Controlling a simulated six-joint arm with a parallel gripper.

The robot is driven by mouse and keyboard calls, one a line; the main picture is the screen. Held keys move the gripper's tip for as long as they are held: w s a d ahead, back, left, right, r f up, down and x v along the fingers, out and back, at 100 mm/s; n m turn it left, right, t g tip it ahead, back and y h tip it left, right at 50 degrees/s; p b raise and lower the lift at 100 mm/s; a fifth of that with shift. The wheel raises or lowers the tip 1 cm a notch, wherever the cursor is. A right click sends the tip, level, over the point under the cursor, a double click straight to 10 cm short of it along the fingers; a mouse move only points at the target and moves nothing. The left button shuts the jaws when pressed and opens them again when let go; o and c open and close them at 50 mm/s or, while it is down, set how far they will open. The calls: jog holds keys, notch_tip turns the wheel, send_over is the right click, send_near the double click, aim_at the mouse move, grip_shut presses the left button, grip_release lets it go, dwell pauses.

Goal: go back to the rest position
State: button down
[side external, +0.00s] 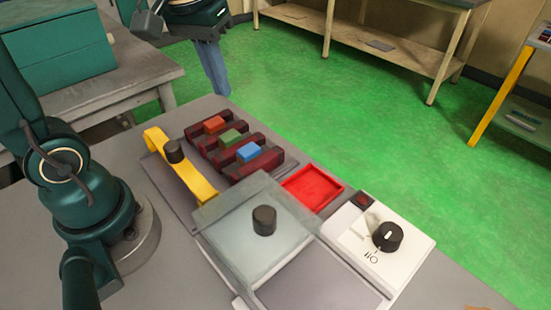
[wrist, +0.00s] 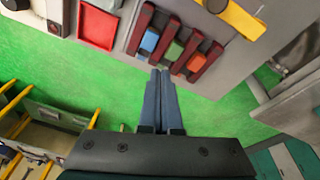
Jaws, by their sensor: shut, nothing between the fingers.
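My gripper (side external: 221,92) is in the upper part of the side view, with its blue-grey fingers pointing down beyond the far edge of the bench. In the wrist view the fingers of my gripper (wrist: 160,72) lie side by side, shut and empty. In the picture their tips come close to the dark red rack. The rack holds an orange-red block (side external: 214,124), a green block (side external: 230,137) and a blue block (side external: 248,152). They also show in the wrist view as orange (wrist: 196,62), green (wrist: 173,53) and blue (wrist: 150,40).
A yellow handle (side external: 190,178) with a black knob stands beside the rack. A clear lid (side external: 240,245) with a black knob, a red tray (side external: 312,187) and a white control box (side external: 405,250) with a dial follow. Green floor lies open beyond the bench.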

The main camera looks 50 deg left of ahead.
jog(key=s+d+f+m+t, duration=0.2)
jog(key=s+d+m+t, duration=0.1)
jog(key=s, duration=0.5)
jog(key=shift+s+d+m, duration=0.15)
jog(key=shift+d+m, duration=0.3)
jog(key=shift+m, duration=0.25)
